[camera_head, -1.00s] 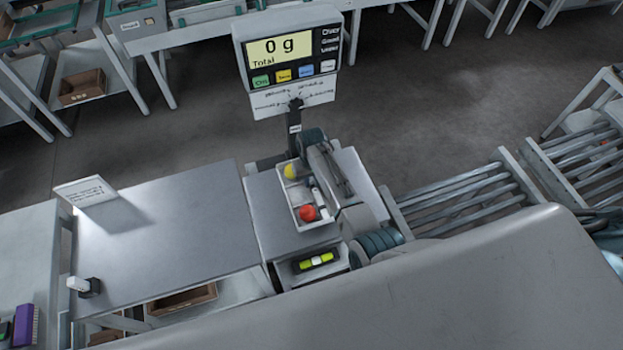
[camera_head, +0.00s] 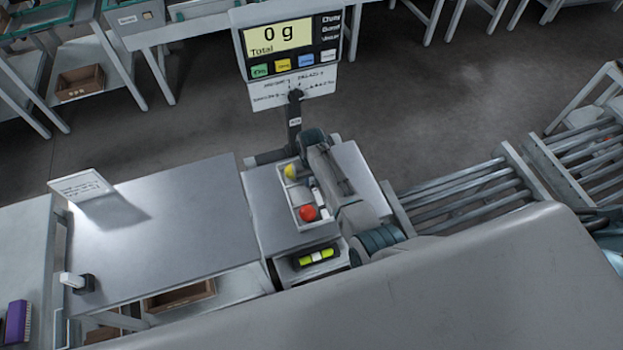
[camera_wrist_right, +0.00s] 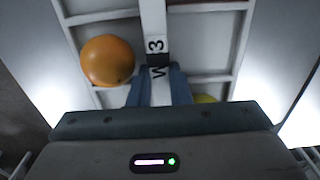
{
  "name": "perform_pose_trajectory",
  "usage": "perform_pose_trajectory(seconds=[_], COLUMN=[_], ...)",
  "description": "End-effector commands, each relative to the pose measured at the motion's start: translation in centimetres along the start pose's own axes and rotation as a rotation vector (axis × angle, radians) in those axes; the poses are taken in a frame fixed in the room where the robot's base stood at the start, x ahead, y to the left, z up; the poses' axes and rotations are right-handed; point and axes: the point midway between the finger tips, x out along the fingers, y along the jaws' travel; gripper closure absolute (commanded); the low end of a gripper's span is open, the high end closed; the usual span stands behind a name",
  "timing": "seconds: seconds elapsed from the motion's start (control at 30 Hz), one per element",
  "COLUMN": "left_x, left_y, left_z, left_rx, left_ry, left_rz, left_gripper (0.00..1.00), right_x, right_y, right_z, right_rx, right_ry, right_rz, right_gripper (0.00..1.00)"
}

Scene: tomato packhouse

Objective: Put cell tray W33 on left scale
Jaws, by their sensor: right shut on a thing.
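The white cell tray W33 (camera_head: 300,203) is over the plate of the scale (camera_head: 262,206), with a red tomato (camera_head: 307,213) and a yellow one (camera_head: 291,171) in its cells. I cannot tell whether it touches the plate. My left gripper is not in view.
A bare grey table (camera_head: 155,225) stands left of the scale, with a sign (camera_head: 82,186) and a small black and white device (camera_head: 78,282) on it. A roller conveyor (camera_head: 465,195) lies to the right.

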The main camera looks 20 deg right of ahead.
Motion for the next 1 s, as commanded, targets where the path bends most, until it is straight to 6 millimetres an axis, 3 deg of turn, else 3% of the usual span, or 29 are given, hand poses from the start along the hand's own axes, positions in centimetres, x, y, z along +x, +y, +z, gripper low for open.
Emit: perform_pose_trajectory(seconds=[0.47,0.5,0.6,0.8,0.9,1.0], left_x=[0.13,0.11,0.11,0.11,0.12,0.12], left_y=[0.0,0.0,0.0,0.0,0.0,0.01], left_z=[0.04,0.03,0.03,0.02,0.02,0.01], left_rx=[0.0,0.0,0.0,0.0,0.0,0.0], left_ry=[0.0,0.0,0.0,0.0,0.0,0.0], left_rz=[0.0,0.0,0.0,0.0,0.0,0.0], left_gripper=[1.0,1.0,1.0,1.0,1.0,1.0], right_x=[0.54,0.49,0.49,0.51,0.56,0.55], right_y=[0.01,0.01,0.01,0.0,0.01,0.01], right_z=[-0.02,-0.03,-0.02,-0.01,0.03,0.03], right_rx=[0.0,0.0,0.0,0.0,0.0,0.0], right_ry=[0.0,0.0,0.0,0.0,-0.001,-0.001], right_rz=[0.0,0.0,0.0,0.0,0.0,0.0], right_gripper=[1.0,0.75,0.57,0.57,0.72,0.72])
